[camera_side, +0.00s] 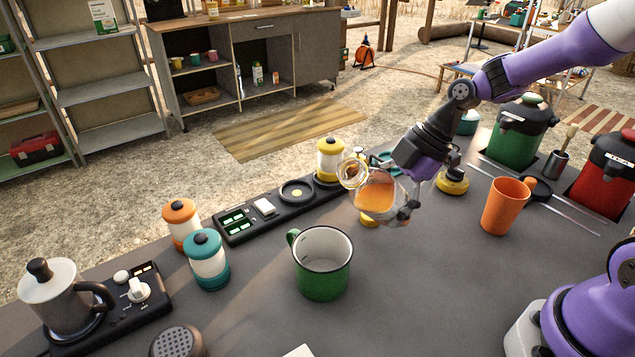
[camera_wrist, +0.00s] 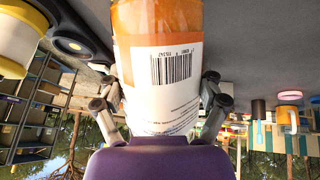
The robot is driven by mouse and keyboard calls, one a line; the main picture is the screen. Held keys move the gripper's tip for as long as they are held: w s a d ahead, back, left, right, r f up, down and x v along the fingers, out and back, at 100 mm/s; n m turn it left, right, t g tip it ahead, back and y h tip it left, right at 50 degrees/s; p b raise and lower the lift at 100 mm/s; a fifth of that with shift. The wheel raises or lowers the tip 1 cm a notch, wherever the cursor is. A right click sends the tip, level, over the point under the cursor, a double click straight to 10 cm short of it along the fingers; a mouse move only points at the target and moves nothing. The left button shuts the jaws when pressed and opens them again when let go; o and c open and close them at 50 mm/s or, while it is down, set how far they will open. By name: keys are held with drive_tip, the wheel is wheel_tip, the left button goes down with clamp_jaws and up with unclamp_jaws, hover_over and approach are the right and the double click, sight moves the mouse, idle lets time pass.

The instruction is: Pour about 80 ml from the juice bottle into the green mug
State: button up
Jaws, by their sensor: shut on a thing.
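The juice bottle (camera_side: 377,195) is a clear bottle with orange juice and a pale label, held tilted on its side above the table. Its open mouth (camera_side: 352,172) points to the upper left. My gripper (camera_side: 404,208) is shut around its body. In the wrist view the bottle (camera_wrist: 165,75) fills the middle, its barcode label facing the camera, with my gripper's fingers (camera_wrist: 160,98) on both sides. The green mug (camera_side: 322,282) stands upright on the table, left of and below the bottle, with a white inside that looks empty. No stream of juice shows between them.
An orange cup (camera_side: 506,206) stands right of the bottle. Orange (camera_side: 182,222) and teal (camera_side: 207,260) lidded jars stand left of the mug. A black panel (camera_side: 272,214) with a yellow-lidded jar (camera_side: 330,158) lies behind. Table in front of the mug is mostly clear.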

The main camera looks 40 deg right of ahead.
sight(394, 198)
drive_tip(key=shift+d+f+h, duration=0.2)
drive_tip(key=shift+d+h, duration=0.45)
drive_tip(key=shift+h, duration=0.55)
drive_tip(key=shift+d+f+n+h, duration=0.15)
drive_tip(key=shift+d+f+h, duration=0.1)
drive_tip(key=shift+f+h, duration=0.25)
drive_tip(key=shift+d+f+n+h, duration=0.2)
drive_tip(key=shift+f+h, duration=0.2)
drive_tip(key=shift+f, duration=0.2)
drive_tip(key=shift+w+d+r+t+h+p, duration=0.1)
drive_tip(key=shift+d+r+t+h+p, duration=0.2)
drive_tip(key=shift+r+h, duration=0.45)
drive_tip(key=shift+a+r+h+p, duration=0.45)
drive_tip(key=shift+r+h+p, duration=0.05)
drive_tip(key=shift+r+h, duration=0.35)
drive_tip(key=shift+a+r, duration=0.1)
drive_tip(key=shift+r+n+h+p, duration=0.25)
drive_tip(key=shift+r+h+p, duration=0.55)
drive_tip(key=shift+r+h, duration=0.35)
drive_tip(key=shift+a+r+p, duration=0.15)
drive_tip(key=shift+r+p, duration=0.05)
drive_tip(key=shift+p, duration=0.2)
drive_tip(key=shift+r+h+p, duration=0.3)
drive_tip(key=shift+h+p, duration=0.05)
drive_tip(key=shift+p, duration=0.4)
